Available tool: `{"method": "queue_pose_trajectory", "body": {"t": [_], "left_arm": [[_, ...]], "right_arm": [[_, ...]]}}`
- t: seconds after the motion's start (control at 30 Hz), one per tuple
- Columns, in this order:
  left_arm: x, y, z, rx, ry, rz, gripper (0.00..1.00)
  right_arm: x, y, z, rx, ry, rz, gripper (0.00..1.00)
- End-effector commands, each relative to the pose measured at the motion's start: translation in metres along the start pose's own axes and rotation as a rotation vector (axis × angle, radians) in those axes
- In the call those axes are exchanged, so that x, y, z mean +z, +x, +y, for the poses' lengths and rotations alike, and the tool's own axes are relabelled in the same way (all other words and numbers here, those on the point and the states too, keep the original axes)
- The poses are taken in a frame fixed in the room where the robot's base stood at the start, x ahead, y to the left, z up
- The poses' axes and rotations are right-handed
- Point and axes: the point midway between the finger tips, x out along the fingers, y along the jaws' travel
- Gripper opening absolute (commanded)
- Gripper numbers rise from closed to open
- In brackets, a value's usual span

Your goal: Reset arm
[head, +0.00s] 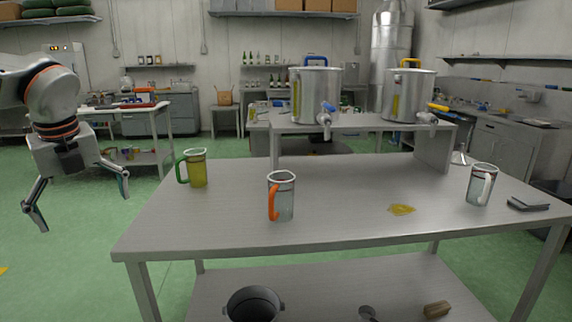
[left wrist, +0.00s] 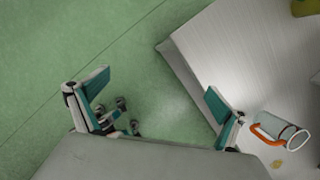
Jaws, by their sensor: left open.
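My left gripper (head: 80,195) hangs open and empty over the green floor, left of the steel table (head: 230,222) in the head view. In the left wrist view its two fingers (left wrist: 155,98) are spread apart with nothing between them. My right gripper is in neither view. A jug with a green handle (head: 197,169), holding yellow-green liquid, stands upright at the table's left. A clear jug with an orange handle (head: 284,196) stands near the front middle and also shows in the left wrist view (left wrist: 284,130). Another clear jug (head: 481,185) stands at the right.
Two steel tanks (head: 315,95) with taps stand on a raised shelf (head: 360,124) at the table's back. A yellow spill (head: 401,209) and a dark grey object (head: 528,204) lie on the tabletop. A black pot (head: 253,304) and a brown block (head: 436,309) are on the lower shelf.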

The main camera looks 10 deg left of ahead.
Motion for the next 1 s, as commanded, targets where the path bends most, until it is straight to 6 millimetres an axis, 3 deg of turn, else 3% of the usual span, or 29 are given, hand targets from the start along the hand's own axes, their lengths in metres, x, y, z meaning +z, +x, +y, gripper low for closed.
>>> {"method": "queue_pose_trajectory", "body": {"t": [0.27, 0.47, 0.77, 1.0], "left_arm": [[-0.034, 0.065, 0.009, -0.221, 0.006, 0.281, 1.0], [-0.074, 0.113, 0.007, -0.476, -0.054, 0.496, 1.0], [-0.129, 0.166, 0.005, -0.84, -0.306, 0.69, 1.0], [-0.168, 0.208, 0.012, -1.037, -0.622, 0.731, 1.0]], "right_arm": [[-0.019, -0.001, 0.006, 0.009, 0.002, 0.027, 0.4], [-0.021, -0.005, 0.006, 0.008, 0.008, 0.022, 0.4], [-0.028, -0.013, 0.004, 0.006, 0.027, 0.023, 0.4], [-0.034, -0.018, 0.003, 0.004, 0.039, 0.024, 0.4]]}}
